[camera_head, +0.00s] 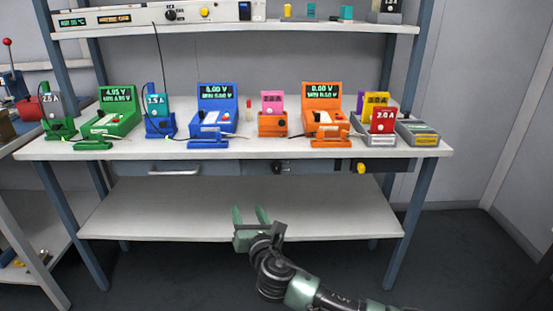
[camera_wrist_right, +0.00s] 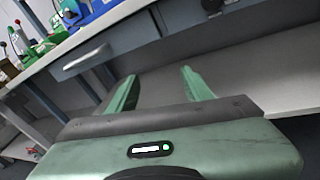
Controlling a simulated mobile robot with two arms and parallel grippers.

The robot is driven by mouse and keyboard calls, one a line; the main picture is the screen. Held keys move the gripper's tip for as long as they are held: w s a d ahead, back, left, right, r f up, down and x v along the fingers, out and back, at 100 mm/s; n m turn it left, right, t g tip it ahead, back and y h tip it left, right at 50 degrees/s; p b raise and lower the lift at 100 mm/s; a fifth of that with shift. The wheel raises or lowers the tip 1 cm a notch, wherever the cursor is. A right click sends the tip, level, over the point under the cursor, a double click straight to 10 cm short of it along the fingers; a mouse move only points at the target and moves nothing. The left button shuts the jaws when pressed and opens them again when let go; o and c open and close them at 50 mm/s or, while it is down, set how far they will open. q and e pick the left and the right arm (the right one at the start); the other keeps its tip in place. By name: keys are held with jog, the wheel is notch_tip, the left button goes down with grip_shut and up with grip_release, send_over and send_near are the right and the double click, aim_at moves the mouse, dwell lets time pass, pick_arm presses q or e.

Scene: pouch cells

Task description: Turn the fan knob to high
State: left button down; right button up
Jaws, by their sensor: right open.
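No label marks a fan knob, so I cannot tell which knob it is. A black round knob (camera_head: 171,15) and a yellow knob (camera_head: 204,12) sit on the white panel (camera_head: 140,17) of the upper shelf. Another yellow knob (camera_head: 361,168) is on the dark box under the bench top's right part. My right gripper (camera_head: 250,212) is open and empty, in front of the lower shelf and well below all these knobs. In the right wrist view its two green fingers (camera_wrist_right: 159,77) are spread apart with nothing between them. My left gripper is not in view.
The bench top (camera_head: 220,149) carries several coloured testers and holders, including a blue one (camera_head: 217,105) and an orange one (camera_head: 322,106). A drawer handle (camera_head: 174,171) sticks out under its front edge. The lower shelf (camera_head: 170,205) is bare. Floor at right is clear.

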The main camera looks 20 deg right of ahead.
aim_at(276, 170)
jog(key=w+d+r+h, duration=0.1)
jog(key=w+d+h, duration=0.1)
jog(key=w+d, duration=0.1)
jog(key=w+d+r+n+h, duration=0.1)
jog(key=w+d+r, duration=0.1)
jog(key=w+d, duration=0.1)
jog(key=w+d+r+h+b, duration=0.1)
jog(key=w+d+h, duration=0.1)
jog(key=w+d, duration=0.1)
jog(key=shift+w+d+r+h, duration=0.1)
jog(key=shift+d+h, duration=0.05)
jog(key=shift+d, duration=0.3)
jog(key=shift+d+r+h, duration=0.1)
jog(key=shift+d+h, duration=0.05)
jog(key=shift+d, duration=0.25)
jog(key=shift+w+d+r, duration=0.1)
jog(key=shift+w+d, duration=0.05)
jog(key=shift+w, duration=0.3)
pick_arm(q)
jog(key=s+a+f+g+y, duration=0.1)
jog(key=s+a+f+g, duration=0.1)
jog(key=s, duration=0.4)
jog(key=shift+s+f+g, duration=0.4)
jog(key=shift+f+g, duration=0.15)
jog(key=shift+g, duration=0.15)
pick_arm(e)
grip_shut()
